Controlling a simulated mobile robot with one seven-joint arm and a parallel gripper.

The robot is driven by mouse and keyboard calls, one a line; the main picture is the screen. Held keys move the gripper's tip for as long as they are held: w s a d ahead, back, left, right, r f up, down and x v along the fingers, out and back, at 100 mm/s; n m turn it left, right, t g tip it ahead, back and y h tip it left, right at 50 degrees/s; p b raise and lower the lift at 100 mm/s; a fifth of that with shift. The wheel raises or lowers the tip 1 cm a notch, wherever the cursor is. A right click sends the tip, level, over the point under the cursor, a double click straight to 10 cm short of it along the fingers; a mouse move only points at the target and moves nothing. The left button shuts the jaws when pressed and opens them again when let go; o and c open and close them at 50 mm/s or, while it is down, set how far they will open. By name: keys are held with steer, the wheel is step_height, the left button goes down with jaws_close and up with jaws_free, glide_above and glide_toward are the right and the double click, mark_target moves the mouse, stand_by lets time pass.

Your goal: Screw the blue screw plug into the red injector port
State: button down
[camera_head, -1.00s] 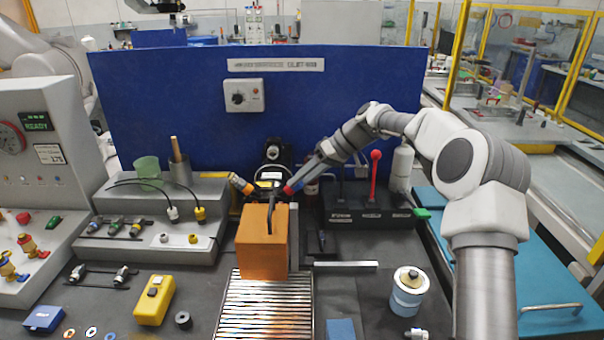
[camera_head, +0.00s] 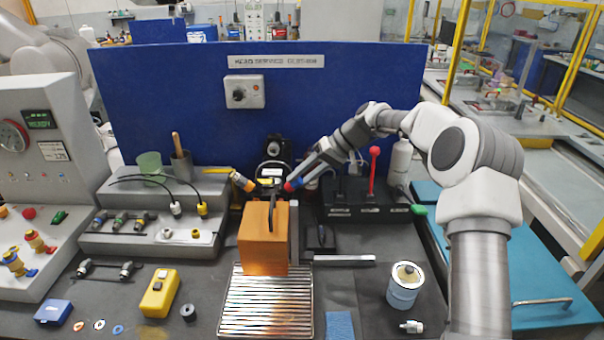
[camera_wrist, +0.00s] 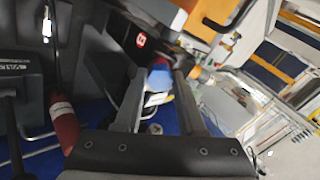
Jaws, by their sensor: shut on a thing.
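The blue screw plug (camera_head: 297,182) is between the fingers of my gripper (camera_head: 301,178), at the back of the bench behind the orange block. The red injector port (camera_head: 288,187) is right at the plug's tip; they look in line and touching, but how deep the plug sits cannot be told. In the wrist view, my gripper (camera_wrist: 160,100) is shut on the blue plug (camera_wrist: 157,78). A bit of the red port (camera_wrist: 165,62) shows just beyond the plug, and the rest of it is hidden.
An orange block (camera_head: 262,245) with a black handle stands in front of the port, close to my gripper. A yellow-tipped fitting (camera_head: 241,182) is on the port's left. A black box with a red lever (camera_head: 373,165) stands to the right. A blue panel (camera_head: 180,90) closes the back.

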steer(key=shift+c, duration=2.2)
jaws_free()
steer(key=v, duration=1.7)
steer(key=s+a+r+m+t+h, duration=0.1)
steer(key=s+a+r+h, duration=0.15)
steer(key=s, duration=0.65)
steer(key=s+a+r+m+t+h, duration=0.1)
steer(key=s+r+h, duration=0.3)
steer(key=s, duration=0.5)
steer(key=s+d+f+t, duration=0.1)
steer(key=s+d+f, duration=0.1)
steer(key=s, duration=0.5)
steer(key=s+d+f+m+t+h, duration=0.1)
steer(key=s+d+f, duration=0.1)
steer(key=s, duration=0.5)
steer(key=s+d+f+m+t+h, duration=0.1)
steer(key=s+d+f, duration=0.1)
steer(key=s, duration=0.5)
steer(key=shift+d+f+t, duration=0.25)
steer(key=shift+f+t, duration=0.05)
steer(key=shift+f, duration=0.5)
